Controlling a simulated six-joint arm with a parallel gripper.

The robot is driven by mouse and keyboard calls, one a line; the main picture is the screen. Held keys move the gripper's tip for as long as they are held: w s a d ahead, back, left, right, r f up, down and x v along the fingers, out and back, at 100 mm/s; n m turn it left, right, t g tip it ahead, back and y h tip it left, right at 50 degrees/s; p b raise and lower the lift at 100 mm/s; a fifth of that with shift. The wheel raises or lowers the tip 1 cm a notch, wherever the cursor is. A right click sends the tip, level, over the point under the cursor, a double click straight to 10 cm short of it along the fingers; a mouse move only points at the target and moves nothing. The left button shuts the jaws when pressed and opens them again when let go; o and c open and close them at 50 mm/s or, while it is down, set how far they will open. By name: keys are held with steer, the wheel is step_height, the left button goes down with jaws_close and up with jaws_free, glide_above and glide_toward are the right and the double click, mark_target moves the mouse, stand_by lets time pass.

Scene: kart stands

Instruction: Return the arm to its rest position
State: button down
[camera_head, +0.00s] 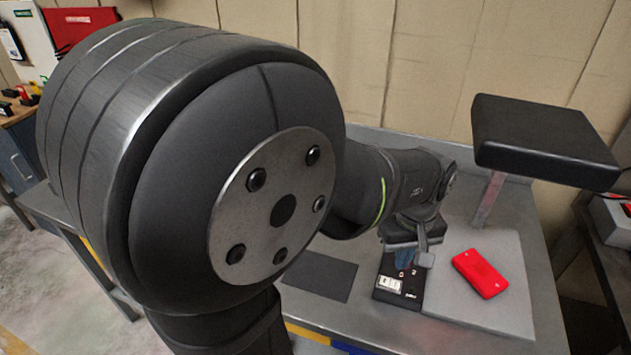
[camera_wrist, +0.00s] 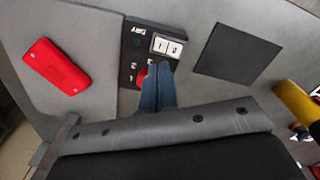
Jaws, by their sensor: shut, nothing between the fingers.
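My gripper (camera_head: 403,259) hangs over the workbench at the end of my dark arm, above a black control box. In the wrist view its blue fingers (camera_wrist: 157,90) are together, with nothing between them. The black control box (camera_head: 410,302) has a white rocker switch, also seen in the wrist view (camera_wrist: 168,45), a green spot and a red round part. The fingers partly hide the red part; I cannot tell whether they touch it. My large arm joint fills the left of the head view.
A red case (camera_head: 481,273) lies on a light grey plate (camera_head: 508,318) right of the box. A dark flat mat (camera_head: 320,277) lies left of the box. A black padded block (camera_head: 541,142) stands on a post at the right. A wall runs behind the bench.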

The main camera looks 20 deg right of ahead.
step_height(320, 180, down, 6)
steer(key=shift+f, duration=0.2)
steer(key=shift+r, duration=0.15)
step_height(320, 180, up, 6)
steer(key=shift+a, duration=0.1)
step_height(320, 180, down, 6)
steer(key=shift+r, duration=0.1)
step_height(320, 180, up, 8)
steer(key=r, duration=0.1)
step_height(320, 180, up, 11)
steer(key=n, duration=0.7)
glide_above(395, 284)
steer(key=w, duration=0.3)
steer(key=w+a+r+n+g+h, duration=0.1)
steer(key=a+r+n, duration=0.3)
steer(key=r, duration=0.6)
steer(key=shift+w+n, duration=0.15)
steer(key=shift+n, duration=0.25)
